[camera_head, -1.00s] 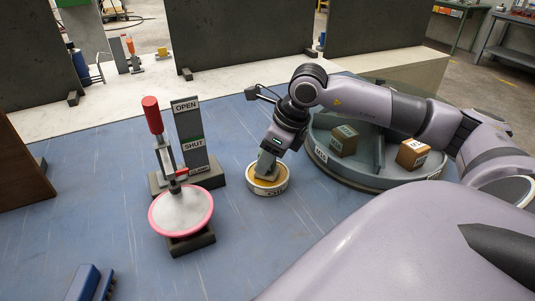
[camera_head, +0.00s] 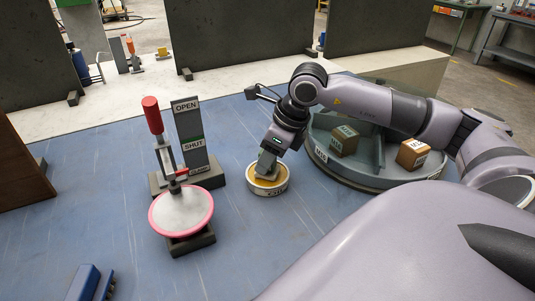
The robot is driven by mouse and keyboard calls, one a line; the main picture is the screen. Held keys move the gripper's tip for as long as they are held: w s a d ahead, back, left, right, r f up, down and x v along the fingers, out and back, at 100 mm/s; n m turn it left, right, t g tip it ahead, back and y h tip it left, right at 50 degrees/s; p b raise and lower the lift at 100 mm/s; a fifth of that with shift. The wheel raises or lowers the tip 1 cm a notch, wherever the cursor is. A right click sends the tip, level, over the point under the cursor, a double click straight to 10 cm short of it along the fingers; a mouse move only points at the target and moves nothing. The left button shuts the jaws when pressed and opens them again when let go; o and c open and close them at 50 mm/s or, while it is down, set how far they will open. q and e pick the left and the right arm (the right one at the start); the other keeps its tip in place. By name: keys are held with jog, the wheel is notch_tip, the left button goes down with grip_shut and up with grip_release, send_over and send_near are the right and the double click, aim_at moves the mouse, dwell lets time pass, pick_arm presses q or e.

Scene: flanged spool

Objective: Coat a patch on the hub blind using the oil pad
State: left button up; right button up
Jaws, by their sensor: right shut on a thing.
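A pale round disc with a pink rim (camera_head: 181,213), which I take for the hub blind, faces up on a dark block below the clamp. The red-handled clamp (camera_head: 160,140) stands upright with its lower end at the disc's far edge. The oil pad (camera_head: 268,185) appears as a low round piece with a yellow top and a pale labelled side, on the blue table right of the disc. My right gripper (camera_head: 267,172) points down at its top and is shut on it; the fingertips' contact is hard to see. My left gripper is out of view.
A grey post with OPEN and SHUT labels (camera_head: 190,125) stands behind the clamp. A round grey tray (camera_head: 345,178) holds boxes (camera_head: 412,153) behind my right arm. A blue item (camera_head: 85,283) lies at the front left. The blue table (camera_head: 90,200) is clear left of the disc.

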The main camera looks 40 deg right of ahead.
jog(key=shift+r+p, duration=2.15)
jog(key=shift+r, duration=1.25)
